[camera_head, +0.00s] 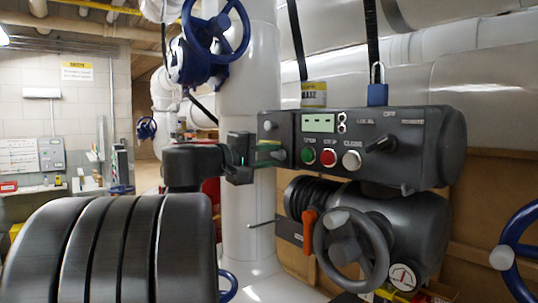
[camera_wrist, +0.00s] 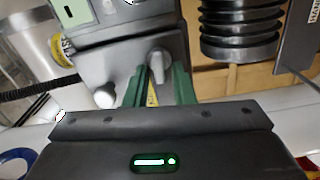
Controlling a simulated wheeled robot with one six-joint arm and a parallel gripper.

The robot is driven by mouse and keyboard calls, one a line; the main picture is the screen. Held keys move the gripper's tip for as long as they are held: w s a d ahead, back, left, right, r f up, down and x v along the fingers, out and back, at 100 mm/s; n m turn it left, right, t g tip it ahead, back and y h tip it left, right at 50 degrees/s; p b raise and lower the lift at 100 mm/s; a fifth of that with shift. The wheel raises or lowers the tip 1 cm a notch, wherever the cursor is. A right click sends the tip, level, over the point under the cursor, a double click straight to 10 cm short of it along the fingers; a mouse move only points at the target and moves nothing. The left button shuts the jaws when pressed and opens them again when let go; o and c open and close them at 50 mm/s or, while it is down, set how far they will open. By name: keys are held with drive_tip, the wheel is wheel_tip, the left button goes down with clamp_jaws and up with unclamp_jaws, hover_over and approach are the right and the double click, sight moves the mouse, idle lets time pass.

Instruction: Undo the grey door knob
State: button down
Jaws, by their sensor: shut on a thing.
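The grey door knob (camera_wrist: 159,58) is a small grey turn-knob on the face of a dark grey side box (camera_head: 281,128), at the left end of the valve control unit. In the wrist view it stands between the two green fingers of my gripper (camera_wrist: 160,76), which is shut on it. In the head view my gripper (camera_head: 268,153) reaches the lower part of this box from the left and hides the held knob. A second, rounder pale knob (camera_wrist: 104,97) sits on the same box, left of the fingers in the wrist view, and is free.
The control panel (camera_head: 368,145) has green, red and white buttons, a black selector and a blue padlock (camera_head: 377,94). Below are a grey handwheel (camera_head: 350,252) and an orange lever (camera_head: 309,231). A white pipe (camera_head: 250,95) rises behind the box. A blue handwheel (camera_head: 522,255) stands right.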

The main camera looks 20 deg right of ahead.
drive_tip(key=shift+f+n, duration=0.1)
drive_tip(key=shift+n, duration=0.5)
drive_tip(key=c, duration=1.5)
unclamp_jaws()
drive_tip(key=b+v, duration=0.2)
drive_tip(key=v, duration=1.1)
drive_tip(key=shift+s+a+b, duration=0.2)
drive_tip(key=shift+a+b, duration=0.1)
drive_tip(key=shift+a, duration=0.05)
